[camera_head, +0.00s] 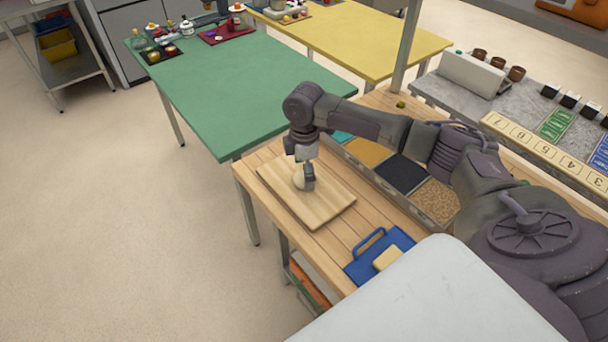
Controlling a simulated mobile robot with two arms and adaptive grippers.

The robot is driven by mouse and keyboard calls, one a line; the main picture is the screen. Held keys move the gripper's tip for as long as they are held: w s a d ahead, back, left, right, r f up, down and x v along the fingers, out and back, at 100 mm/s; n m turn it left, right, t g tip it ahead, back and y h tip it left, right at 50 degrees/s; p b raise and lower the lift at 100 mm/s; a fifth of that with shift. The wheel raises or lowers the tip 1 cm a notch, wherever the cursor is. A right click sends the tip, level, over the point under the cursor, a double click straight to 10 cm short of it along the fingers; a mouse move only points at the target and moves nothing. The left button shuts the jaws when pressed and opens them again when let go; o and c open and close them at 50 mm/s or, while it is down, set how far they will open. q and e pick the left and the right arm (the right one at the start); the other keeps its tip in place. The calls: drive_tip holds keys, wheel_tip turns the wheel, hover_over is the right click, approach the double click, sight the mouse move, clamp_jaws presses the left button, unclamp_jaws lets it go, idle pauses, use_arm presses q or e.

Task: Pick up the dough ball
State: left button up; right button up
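The dough ball (298,181) is pale and round. My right gripper (305,178) points down over the board, right at the dough ball. One dark finger covers the ball's right side; the other finger is hidden. I cannot tell whether the fingers press on the ball or stand apart from it. My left gripper is not in view.
Bins (405,172) with coloured fillings stand right of the board, beneath my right arm.

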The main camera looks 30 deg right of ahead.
drive_tip(key=shift+f, duration=0.7)
drive_tip(key=c, duration=1.2)
drive_tip(key=shift+r, duration=0.1)
drive_tip(key=shift+c, duration=0.2)
